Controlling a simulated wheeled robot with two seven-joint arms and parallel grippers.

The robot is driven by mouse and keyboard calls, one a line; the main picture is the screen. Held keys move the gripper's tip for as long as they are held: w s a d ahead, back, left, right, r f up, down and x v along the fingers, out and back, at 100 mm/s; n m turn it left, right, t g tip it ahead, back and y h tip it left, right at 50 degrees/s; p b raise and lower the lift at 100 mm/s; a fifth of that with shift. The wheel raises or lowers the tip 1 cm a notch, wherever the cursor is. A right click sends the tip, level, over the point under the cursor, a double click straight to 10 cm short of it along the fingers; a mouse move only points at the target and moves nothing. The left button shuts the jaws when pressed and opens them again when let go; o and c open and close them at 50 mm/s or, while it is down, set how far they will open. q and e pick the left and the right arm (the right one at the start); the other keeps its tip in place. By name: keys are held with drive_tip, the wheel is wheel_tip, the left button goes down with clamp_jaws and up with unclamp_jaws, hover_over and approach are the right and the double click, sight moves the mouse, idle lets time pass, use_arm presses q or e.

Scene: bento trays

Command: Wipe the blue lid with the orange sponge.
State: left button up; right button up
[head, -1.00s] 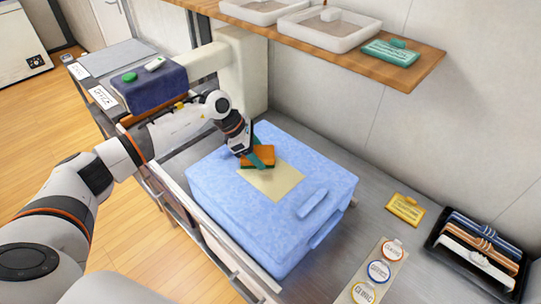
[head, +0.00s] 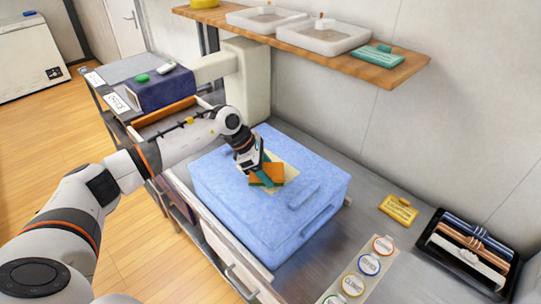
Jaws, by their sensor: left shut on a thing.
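The blue lid (head: 225,178) tops a large speckled blue box on the grey counter. A pale yellowish patch (head: 289,170) lies on the middle of the lid. The orange sponge (head: 267,173), with a dark green underside, is on the patch and covers part of it. My left gripper (head: 262,171) comes from the left and is shut on the sponge, pressing or resting it at the lid; exact contact is hard to tell. My right gripper is not in view.
A raised blue handle (head: 304,195) stands on the lid to the right of the sponge. A yellow box (head: 398,209), a black tray (head: 467,254) and a strip of round labels (head: 361,270) lie to the right. A wooden shelf (head: 397,72) hangs above.

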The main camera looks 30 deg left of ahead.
use_arm(q)
drive_tip(key=r, duration=0.1)
drive_tip(key=r+p, duration=0.1)
drive_tip(key=shift+s+d+r, duration=0.25)
drive_tip(key=shift+r, duration=0.05)
drive_tip(key=shift+w+a+r+p, duration=0.15)
drive_tip(key=shift+r+p, duration=0.1)
drive_tip(key=shift+r, duration=0.25)
drive_tip(key=shift+w+a+r+p, duration=0.15)
drive_tip(key=shift+r+p, duration=0.1)
drive_tip(key=shift+r, duration=0.2)
wheel_tip(320, 180, up, 2)
drive_tip(key=shift+s+d+r+p, duration=0.15)
drive_tip(key=shift+r+p, duration=0.1)
drive_tip(key=shift+p, duration=0.3)
drive_tip(key=shift+r, duration=0.5)
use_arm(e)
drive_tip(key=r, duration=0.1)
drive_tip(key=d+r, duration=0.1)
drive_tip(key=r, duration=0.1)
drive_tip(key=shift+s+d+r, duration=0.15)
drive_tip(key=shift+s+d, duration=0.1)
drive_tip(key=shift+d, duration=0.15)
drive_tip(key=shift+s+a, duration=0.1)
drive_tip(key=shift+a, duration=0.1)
